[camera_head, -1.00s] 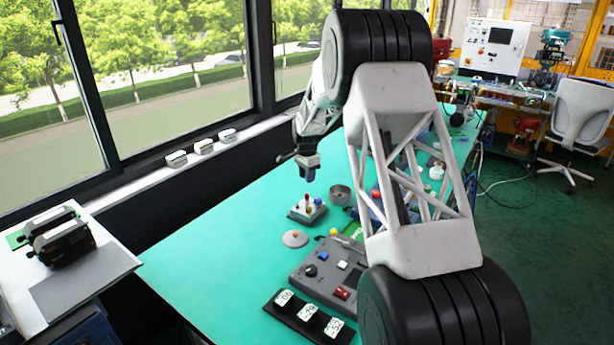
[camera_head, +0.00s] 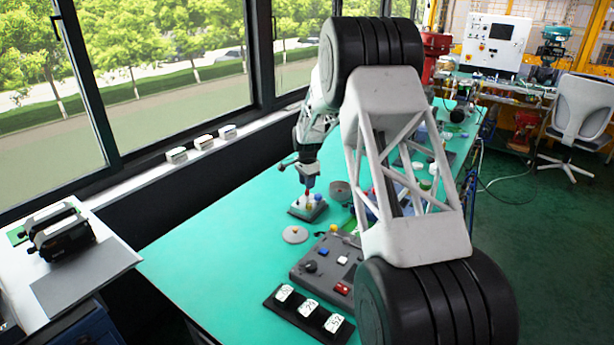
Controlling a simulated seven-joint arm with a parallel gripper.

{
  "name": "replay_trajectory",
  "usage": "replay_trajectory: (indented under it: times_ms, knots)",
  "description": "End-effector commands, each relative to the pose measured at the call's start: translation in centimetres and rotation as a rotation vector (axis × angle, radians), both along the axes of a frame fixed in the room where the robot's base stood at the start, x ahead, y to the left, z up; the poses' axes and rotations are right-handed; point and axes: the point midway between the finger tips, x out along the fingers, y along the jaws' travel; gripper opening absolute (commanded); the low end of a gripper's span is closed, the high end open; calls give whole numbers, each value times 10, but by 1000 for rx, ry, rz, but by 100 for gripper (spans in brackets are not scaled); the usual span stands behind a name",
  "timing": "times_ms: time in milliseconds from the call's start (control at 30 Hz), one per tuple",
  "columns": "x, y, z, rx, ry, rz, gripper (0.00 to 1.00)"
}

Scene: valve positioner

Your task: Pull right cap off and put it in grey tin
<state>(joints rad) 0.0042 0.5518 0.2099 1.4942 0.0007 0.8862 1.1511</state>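A small grey block (camera_head: 296,212) with coloured caps on top stands on the green bench left of the middle. A yellow cap (camera_head: 309,200) and a blue cap (camera_head: 317,198) show on it; a red bit shows close under the fingers. My gripper (camera_head: 309,188) points down just above the block, its fingertips at the caps. It is too small in the view to tell whether the fingers are open or shut, or touching a cap. A round, open grey tin (camera_head: 340,188) stands just right of and behind the block.
A grey control box (camera_head: 325,262) and a black strip with white number dials (camera_head: 308,313) are nearer. The bench (camera_head: 215,280) is clear to the left. My arm hides much of the right side.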

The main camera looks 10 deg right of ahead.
Motion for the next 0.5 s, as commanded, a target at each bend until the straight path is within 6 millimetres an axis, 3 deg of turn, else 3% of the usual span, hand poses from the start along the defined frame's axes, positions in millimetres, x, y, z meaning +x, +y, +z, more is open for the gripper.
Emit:
replay_trajectory:
  times_ms: [200, 500]
  knots:
    - [0, 0, -22, 1, 1, 0, 32]
    - [0, 0, -31, 1, -2, 0, 32]
